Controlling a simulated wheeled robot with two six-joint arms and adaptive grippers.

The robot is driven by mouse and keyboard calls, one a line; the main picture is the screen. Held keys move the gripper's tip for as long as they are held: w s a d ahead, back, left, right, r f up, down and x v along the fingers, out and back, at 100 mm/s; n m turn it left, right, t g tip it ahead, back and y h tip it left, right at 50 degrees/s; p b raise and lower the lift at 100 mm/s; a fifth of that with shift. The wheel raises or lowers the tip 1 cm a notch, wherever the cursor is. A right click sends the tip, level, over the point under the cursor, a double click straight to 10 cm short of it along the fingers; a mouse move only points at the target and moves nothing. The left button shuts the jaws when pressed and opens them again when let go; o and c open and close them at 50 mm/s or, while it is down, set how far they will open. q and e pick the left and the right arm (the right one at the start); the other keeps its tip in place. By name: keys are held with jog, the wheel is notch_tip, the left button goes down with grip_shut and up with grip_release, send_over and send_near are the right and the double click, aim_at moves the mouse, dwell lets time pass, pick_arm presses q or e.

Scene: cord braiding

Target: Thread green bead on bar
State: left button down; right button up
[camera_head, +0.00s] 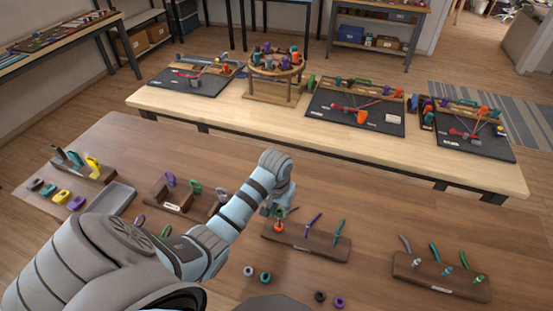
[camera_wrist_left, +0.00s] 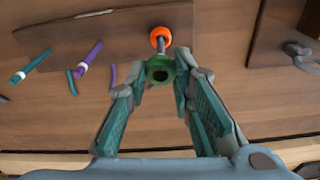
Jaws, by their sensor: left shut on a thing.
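The green bead (camera_head: 280,211) is held between the fingertips of my left gripper (camera_head: 277,206). The green bead (camera_wrist_left: 159,69) also shows in the left wrist view, gripped between the two fingers (camera_wrist_left: 163,76), with a dark hole facing the camera. An orange bead (camera_head: 279,227) sits low at the left end of a dark wooden block (camera_head: 318,246). In the left wrist view, a short grey bar (camera_wrist_left: 162,48) shows between the orange bead (camera_wrist_left: 160,36) and the green bead. The green bead overlaps the bar's end; I cannot tell whether it is around it. My right gripper is out of view.
Purple (camera_head: 313,221) and teal (camera_head: 338,232) cords stand on the same block. A second block (camera_head: 425,278) with cords is at right. Loose grey (camera_head: 248,270), teal (camera_head: 265,277), dark (camera_head: 320,296) and purple (camera_head: 338,302) beads lie in front.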

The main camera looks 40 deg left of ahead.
pick_arm(q)
jog(key=shift+f+b, duration=0.45)
jog(key=shift+f, duration=0.7)
dwell(0.4)
dwell(0.4)
jog(key=c, duration=1.3)
grip_release()
jog(key=shift+o, duration=0.3)
jog(key=shift+o, duration=1.3)
jog(key=shift+w, duration=0.1)
jog(key=shift+r+p, duration=0.3)
jog(key=shift+r, duration=0.25)
jog(key=shift+s+d+r, duration=0.1)
jog(key=shift+s+r, duration=0.05)
jog(key=shift+r, duration=1.1)
jog(key=shift+s+r, duration=0.15)
jog(key=shift+r, duration=1.05)
